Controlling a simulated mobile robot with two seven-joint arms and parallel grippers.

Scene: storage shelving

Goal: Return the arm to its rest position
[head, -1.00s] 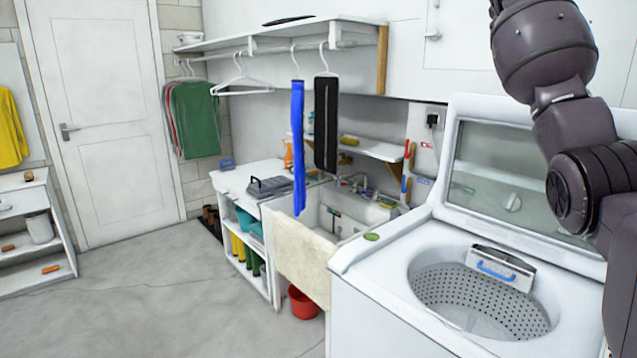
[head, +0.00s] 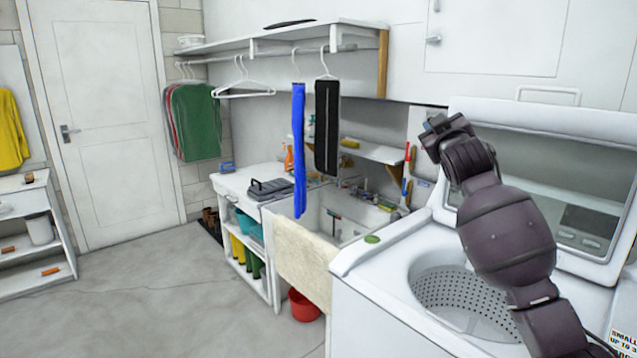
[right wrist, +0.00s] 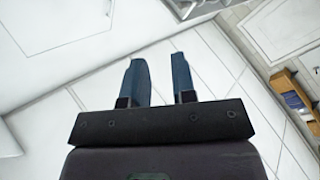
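My right arm rises from the lower right in the head view, over the open washing machine (head: 375,272). My right gripper (head: 436,128) is at the arm's upper end, in front of the raised lid's left side. In the right wrist view the right gripper's two blue-grey fingers (right wrist: 160,72) stand apart with nothing between them. It is open and empty. My left arm and left gripper are not in view.
The washer's raised lid (head: 590,122) is behind my arm, and wall cabinets (head: 497,38) are above. Left of the washer are a sink (head: 300,262) and a shelf with a rail (head: 260,36). A blue garment (head: 299,150) and a black one (head: 326,125) hang there.

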